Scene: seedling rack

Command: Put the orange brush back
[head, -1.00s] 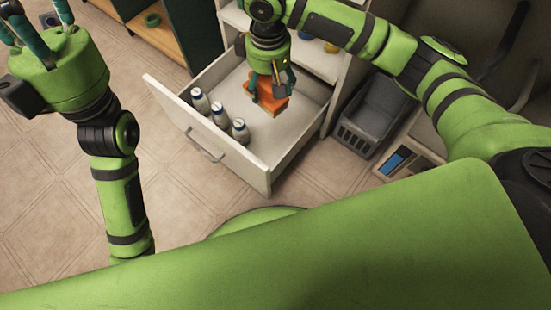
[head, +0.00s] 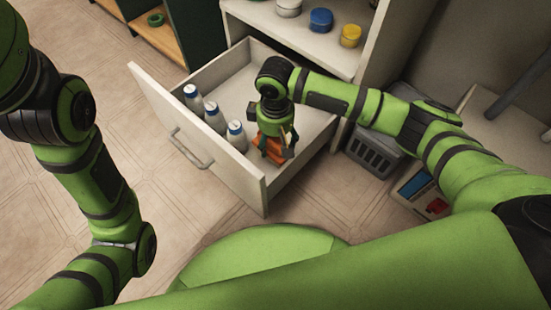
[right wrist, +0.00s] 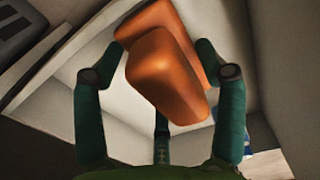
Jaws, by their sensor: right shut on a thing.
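The orange brush (head: 272,150) is between the fingers of my right gripper (head: 277,143), inside the open white drawer (head: 200,146). The right gripper is shut on it and points down, near the drawer's front right corner. In the right wrist view the brush (right wrist: 165,75) shows as a rounded orange block with a second orange part behind it. Dark green fingers flank it, and the drawer's pale interior lies beyond. Whether the brush touches the drawer floor cannot be told. My left arm is at the left edge, but its gripper is out of the picture.
A shelf above holds a blue jar (head: 321,20) and a yellow jar (head: 351,36). A grey basket (head: 372,150) stands right of the drawer.

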